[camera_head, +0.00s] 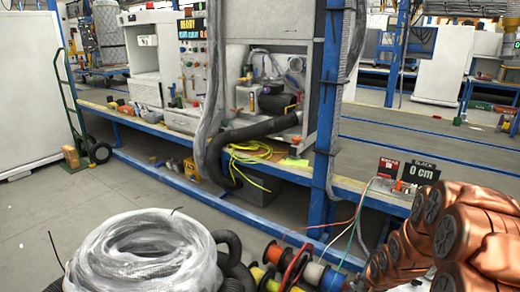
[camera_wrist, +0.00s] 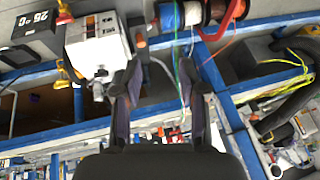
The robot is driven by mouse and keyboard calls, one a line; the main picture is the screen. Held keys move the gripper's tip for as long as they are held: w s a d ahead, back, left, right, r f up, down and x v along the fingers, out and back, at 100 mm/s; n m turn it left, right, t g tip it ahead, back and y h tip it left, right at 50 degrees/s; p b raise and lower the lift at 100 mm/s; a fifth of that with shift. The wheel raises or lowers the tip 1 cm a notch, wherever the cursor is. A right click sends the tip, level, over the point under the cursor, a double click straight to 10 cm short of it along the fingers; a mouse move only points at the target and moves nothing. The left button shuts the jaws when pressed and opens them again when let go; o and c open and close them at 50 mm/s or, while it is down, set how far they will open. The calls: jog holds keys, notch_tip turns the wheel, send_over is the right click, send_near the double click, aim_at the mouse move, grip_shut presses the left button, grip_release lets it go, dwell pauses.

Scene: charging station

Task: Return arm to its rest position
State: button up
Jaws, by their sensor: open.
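My gripper (camera_wrist: 162,82) shows in the wrist view as two dark fingers reaching up from the bottom middle. The fingers stand apart and nothing is between them. A white box-shaped device (camera_wrist: 97,42) lies beyond the left finger, which overlaps its lower right edge in the picture. I cannot tell how far apart they are. I cannot make out my gripper in the head view.
In the head view, a blue-framed workbench (camera_head: 255,165) runs across the middle. A bag-wrapped coil (camera_head: 135,250) and wire spools (camera_head: 312,272) fill the near foreground. Loose wires (camera_head: 358,222) hang by the blue post (camera_head: 323,130).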

jog(key=s+a+r+n+g+p, duration=0.2)
jog(key=s+a+r+p, duration=0.2)
jog(key=s+r, duration=0.5)
jog(key=s+a+r+n+g+p, duration=0.1)
jog(key=s+a+r+g+p, duration=0.3)
jog(key=r, duration=0.9)
jog(key=s+a+r+n+p, duration=0.2)
jog(key=s+a+r+p, duration=0.1)
jog(key=s+r, duration=0.5)
jog(key=s+a+r+n+g+p, duration=0.1)
jog(key=s+r+p, duration=0.5)
jog(key=s, duration=0.9)
notch_tip(320, 180, up, 2)
jog(key=a+n, duration=0.1)
jog(key=a, duration=0.1)
jog(key=shift+s+a+r+y, duration=0.25)
jog(key=shift+a+y, duration=0.05)
jog(key=shift+d, duration=0.1)
